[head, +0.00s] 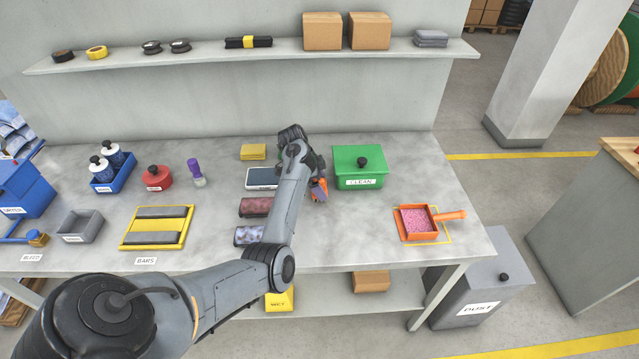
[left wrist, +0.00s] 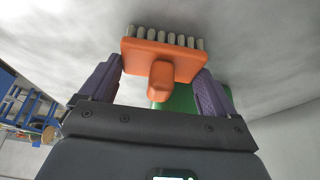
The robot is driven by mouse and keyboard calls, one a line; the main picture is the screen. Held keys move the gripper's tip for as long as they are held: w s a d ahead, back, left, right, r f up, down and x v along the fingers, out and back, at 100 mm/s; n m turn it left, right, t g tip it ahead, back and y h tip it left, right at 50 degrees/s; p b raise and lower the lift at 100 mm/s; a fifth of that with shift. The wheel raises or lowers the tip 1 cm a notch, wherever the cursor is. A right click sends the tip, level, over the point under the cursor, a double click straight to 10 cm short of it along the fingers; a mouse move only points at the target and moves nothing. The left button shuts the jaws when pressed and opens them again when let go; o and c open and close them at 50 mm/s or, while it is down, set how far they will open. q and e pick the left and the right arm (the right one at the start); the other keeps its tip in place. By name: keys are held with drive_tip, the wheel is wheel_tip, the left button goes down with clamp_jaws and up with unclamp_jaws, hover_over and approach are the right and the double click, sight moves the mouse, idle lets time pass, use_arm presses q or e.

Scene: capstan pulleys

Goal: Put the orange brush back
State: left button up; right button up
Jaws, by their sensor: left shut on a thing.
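The orange brush (left wrist: 163,58) is between the two purple fingers of my left gripper (left wrist: 158,88) in the left wrist view. The fingers touch its orange block on both sides, and its light bristles point up in that view. In the head view the brush (head: 320,189) is a small orange patch at the end of my left arm, just left of the green CLEAN box (head: 360,168). My left gripper (head: 318,186) is mostly hidden behind my own arm there. My right gripper is in neither view.
An orange pan (head: 418,222) of pink granules sits inside a yellow outline at the table's right. A yellow block (head: 253,152) is behind. The grey table (head: 350,230) is clear in front of the CLEAN box.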

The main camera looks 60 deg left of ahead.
use_arm(q)
drive_tip(key=shift+f, duration=0.1)
drive_tip(key=o, duration=0.6)
drive_tip(key=shift+o, duration=0.2)
drive_tip(key=p+v, duration=0.2)
drive_tip(key=v, duration=1)
drive_tip(key=shift+p, duration=0.35)
